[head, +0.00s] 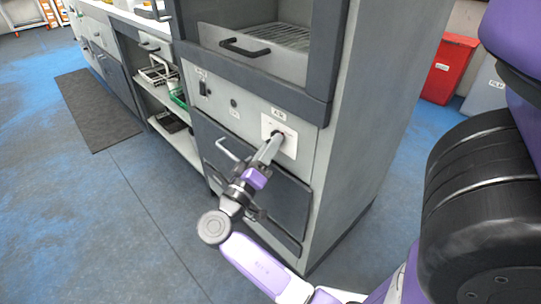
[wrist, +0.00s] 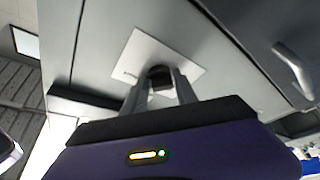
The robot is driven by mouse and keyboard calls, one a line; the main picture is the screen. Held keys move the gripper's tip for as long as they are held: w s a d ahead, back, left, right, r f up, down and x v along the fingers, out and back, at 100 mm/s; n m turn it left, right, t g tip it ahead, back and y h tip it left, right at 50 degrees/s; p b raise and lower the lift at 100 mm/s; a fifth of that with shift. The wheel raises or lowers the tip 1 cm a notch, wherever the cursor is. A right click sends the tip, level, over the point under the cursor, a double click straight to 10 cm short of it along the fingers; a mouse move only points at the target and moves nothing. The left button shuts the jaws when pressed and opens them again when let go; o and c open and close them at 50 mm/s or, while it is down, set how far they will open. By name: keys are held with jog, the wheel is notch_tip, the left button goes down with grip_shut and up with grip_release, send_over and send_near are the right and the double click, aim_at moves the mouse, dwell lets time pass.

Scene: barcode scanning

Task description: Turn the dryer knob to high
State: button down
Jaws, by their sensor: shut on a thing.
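The dryer knob (wrist: 160,76) is a dark knob on a white square plate on the grey front panel, seen in the wrist view. The plate (head: 288,142) also shows in the head view, on the right part of the panel. My gripper (wrist: 160,92) is shut on the knob, with one finger on each side of it. In the head view my gripper (head: 274,144) reaches up to the plate and hides most of the knob. The marks on the plate are too small to read, so the knob's setting cannot be told.
The dryer cabinet (head: 360,120) has an upper compartment with a dark handle (head: 244,48) and a lower dark door with a light handle (head: 228,150). A black switch (head: 203,88) sits left on the panel. Shelves (head: 172,132) and a dark mat (head: 98,110) lie left. Blue floor is open in front.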

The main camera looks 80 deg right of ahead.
jog(key=shift+f+m, duration=0.1)
jog(key=shift+m, duration=0.2)
jog(key=c, duration=1)
grip_release()
jog(key=shift+w+a, duration=0.1)
jog(key=v, duration=0.7)
jog(key=shift+a+f, duration=0.15)
jog(key=shift+a, duration=0.1)
jog(key=shift+w, duration=0.1)
